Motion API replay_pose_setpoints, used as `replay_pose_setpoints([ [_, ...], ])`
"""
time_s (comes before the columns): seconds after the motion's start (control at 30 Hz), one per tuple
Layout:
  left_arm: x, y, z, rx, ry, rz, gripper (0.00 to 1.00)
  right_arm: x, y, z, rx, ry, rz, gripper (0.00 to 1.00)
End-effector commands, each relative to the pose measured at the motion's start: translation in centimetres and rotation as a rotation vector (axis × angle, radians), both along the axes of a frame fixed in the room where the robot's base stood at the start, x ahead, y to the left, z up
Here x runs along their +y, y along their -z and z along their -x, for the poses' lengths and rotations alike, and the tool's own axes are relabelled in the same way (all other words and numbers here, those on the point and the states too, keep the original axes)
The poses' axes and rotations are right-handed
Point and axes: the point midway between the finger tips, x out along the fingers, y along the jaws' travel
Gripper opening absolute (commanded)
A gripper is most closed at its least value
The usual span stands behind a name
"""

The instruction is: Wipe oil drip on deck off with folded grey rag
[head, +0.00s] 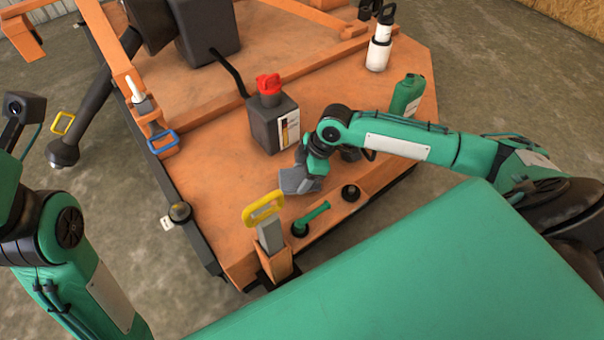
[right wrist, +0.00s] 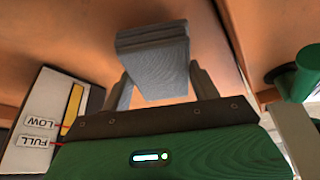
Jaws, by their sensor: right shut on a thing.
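The folded grey rag (head: 294,182) is held in my right gripper (head: 308,172), low over the orange deck (head: 212,200). In the right wrist view the rag (right wrist: 158,62) shows as a thick layered pad between the two fingers of the gripper (right wrist: 160,88). I cannot tell whether the rag touches the deck. I cannot make out an oil drip; the rag, gripper and arm hide part of the deck. My left arm is at the left edge of the head view, and its jaws do not show.
A dark jug with a red cap (head: 271,120) stands close behind the rag. A green bottle (head: 407,96) and a white bottle (head: 378,50) stand further right. A yellow-handled piece (head: 268,228) and a green-handled part (head: 312,217) are in front. Deck left of the rag is clear.

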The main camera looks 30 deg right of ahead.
Motion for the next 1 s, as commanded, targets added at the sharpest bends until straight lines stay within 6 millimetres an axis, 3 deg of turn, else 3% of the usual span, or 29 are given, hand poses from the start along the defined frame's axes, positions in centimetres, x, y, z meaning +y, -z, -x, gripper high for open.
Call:
replay_pose_setpoints([
  [1.0,0.02,-0.04,0.02,0.0,0.0,0.001,0.36,-0.02,0.79,-0.03,0.0,0.001,0.0,0.43],
])
